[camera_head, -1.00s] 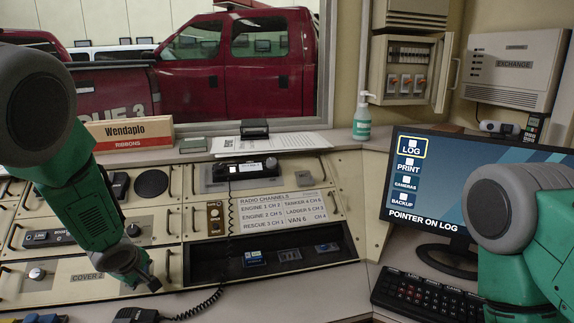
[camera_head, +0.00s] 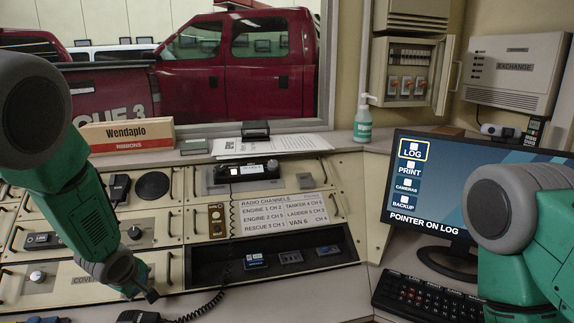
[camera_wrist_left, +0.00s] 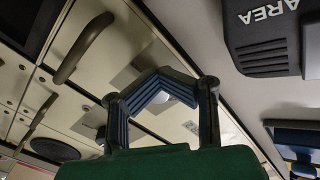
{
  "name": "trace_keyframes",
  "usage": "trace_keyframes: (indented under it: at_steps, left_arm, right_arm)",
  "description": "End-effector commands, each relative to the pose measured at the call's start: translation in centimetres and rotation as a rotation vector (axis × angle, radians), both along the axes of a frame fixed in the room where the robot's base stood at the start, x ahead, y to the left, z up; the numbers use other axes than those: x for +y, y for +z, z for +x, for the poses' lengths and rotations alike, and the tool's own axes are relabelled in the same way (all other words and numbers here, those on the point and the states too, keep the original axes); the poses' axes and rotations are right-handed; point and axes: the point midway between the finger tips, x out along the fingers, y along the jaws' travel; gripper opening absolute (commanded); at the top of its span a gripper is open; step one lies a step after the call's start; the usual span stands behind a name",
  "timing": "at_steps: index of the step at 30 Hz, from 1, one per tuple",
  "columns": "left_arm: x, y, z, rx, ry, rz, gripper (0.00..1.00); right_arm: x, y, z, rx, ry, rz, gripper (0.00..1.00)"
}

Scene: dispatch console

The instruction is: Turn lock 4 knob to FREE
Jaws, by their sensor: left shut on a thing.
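My left gripper (camera_head: 145,285) is at the right end of the panel marked COVER 2 (camera_head: 85,281), low on the console front. In the left wrist view its fingers (camera_wrist_left: 158,84) bend together in an arch around a pale knob (camera_wrist_left: 166,97) on a grey plate, and the gripper is shut on it. The fingers hide much of this knob. No lock number or FREE mark can be read there. My right gripper is out of view.
A handset with a coiled cord (camera_head: 140,316) lies close below the left gripper; its AREA marking shows in the left wrist view (camera_wrist_left: 268,45). Metal handles (camera_wrist_left: 80,45) stand out from the panels. A keyboard (camera_head: 425,300) and monitor (camera_head: 450,190) are at the right.

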Motion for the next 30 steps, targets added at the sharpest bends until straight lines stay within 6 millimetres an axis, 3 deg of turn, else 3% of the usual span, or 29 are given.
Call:
trace_keyframes:
  at_steps: [10, 22, 30]
  left_arm:
    - [-0.7, -0.5, -0.6, 0.010, 0.001, 0.003, 0.00]
    - [-1.3, 4.0, -2.8, 0.000, 0.000, 0.002, 0.00]
    - [-1.5, 4.9, -3.6, 0.000, 0.001, 0.003, 0.00]
  right_arm:
    - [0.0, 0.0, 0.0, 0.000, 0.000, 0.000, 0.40]
    - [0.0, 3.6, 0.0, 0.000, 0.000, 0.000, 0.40]
    - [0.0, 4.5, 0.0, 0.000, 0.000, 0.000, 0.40]
